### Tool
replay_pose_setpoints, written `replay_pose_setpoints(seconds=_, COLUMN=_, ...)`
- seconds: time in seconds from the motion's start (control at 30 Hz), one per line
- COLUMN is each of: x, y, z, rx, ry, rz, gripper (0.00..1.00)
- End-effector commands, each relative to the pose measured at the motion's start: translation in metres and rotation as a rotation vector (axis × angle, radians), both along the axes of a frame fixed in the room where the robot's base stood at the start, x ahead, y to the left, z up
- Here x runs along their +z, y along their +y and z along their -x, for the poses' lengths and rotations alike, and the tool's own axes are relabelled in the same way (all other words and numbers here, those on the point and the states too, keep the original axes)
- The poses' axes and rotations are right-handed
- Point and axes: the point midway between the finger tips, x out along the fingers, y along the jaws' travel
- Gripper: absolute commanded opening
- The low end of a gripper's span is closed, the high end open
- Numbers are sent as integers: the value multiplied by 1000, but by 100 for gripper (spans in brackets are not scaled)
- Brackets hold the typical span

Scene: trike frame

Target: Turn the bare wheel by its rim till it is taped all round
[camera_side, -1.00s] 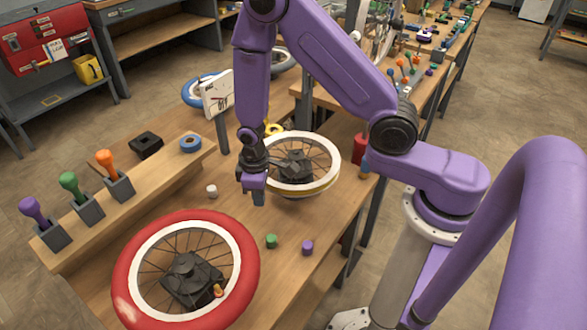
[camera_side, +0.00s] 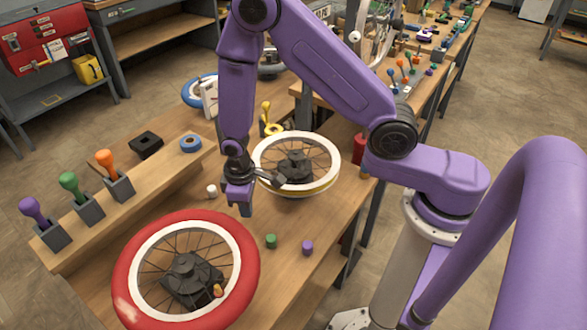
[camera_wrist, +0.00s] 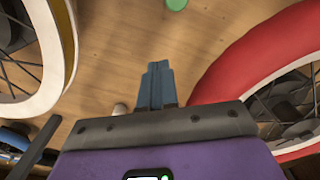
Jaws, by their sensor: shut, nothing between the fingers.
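The bare wheel (camera_side: 331,165) has a white rim, thin spokes and a dark hub stand. It lies flat on the bench, and a yellowish band shows along the near outer side of its rim. In the wrist view part of its rim (camera_wrist: 66,45) shows at the upper left. My gripper (camera_side: 246,210) is just left of this wheel, pointing down and apart from the rim. In the wrist view its blue fingers (camera_wrist: 157,85) are together with nothing between them. The far side of the rim's outer face is hidden.
A wheel with a red tyre (camera_side: 250,255) lies at the front left, close to my gripper. White (camera_side: 212,190), green (camera_side: 271,241) and purple (camera_side: 307,247) pegs stand on the bench. A rack with handled tools (camera_side: 115,175) and blue tape (camera_side: 190,143) runs along the left.

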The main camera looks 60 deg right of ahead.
Motion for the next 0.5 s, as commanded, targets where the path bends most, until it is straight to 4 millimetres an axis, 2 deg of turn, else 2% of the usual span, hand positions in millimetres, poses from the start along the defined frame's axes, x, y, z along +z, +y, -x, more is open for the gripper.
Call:
replay_pose_setpoints(seconds=0.17, x=0, y=-3, z=-4, rx=-1, ry=0, rz=0, gripper=0)
replay_pose_setpoints(seconds=0.5, x=0, y=-32, z=-51, rx=-4, ry=-1, rz=-1, gripper=0)
